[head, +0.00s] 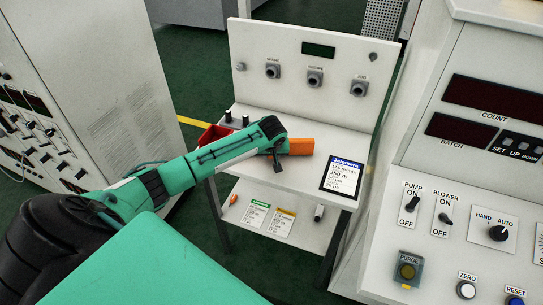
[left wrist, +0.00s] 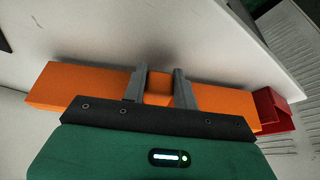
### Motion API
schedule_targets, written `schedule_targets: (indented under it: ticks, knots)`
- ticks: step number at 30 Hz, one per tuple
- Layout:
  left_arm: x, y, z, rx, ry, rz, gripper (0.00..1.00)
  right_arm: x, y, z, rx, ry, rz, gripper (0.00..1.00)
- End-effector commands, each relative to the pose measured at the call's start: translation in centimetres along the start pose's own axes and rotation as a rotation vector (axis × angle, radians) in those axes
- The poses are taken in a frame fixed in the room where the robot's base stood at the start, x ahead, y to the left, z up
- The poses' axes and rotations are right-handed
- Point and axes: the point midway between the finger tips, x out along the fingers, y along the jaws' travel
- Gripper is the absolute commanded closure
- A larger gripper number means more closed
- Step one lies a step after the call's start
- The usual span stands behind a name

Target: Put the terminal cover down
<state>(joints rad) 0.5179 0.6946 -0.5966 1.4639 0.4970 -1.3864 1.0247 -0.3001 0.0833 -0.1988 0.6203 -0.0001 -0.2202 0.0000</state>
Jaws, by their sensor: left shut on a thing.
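The terminal cover, an orange oblong block (head: 302,146), is at the upper shelf of the white bench, in front of its back panel. In the left wrist view the cover (left wrist: 75,85) runs across the picture. My left gripper (left wrist: 159,88) has its two grey fingers closed on the middle of it. In the head view my left gripper (head: 278,160) hides the left part of the cover. I cannot tell whether the cover touches the shelf or is just above it. My right gripper is not in view.
The bench's upper shelf (head: 300,178) carries a label card (head: 343,176) at right and a red bin (head: 213,136) at left, with dark-capped items (head: 237,119) behind. The lower shelf (head: 270,250) holds cards and small items. A control console (head: 440,240) stands at right.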

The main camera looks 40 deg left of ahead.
Motion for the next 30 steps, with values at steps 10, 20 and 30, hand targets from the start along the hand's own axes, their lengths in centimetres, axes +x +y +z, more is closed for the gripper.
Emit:
schedule_targets:
  ticks: [10,20,30]
  knots:
    - [0.8,0.0,0.3,0.0,0.001,0.001,0.99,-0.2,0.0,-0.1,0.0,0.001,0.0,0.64]
    - [1.0,0.0,0.4,0.0,0.001,0.001,0.5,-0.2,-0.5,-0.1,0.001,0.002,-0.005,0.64]
    - [0.0,0.0,0.3,0.0,0.002,0.002,0.5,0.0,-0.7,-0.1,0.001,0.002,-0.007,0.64]
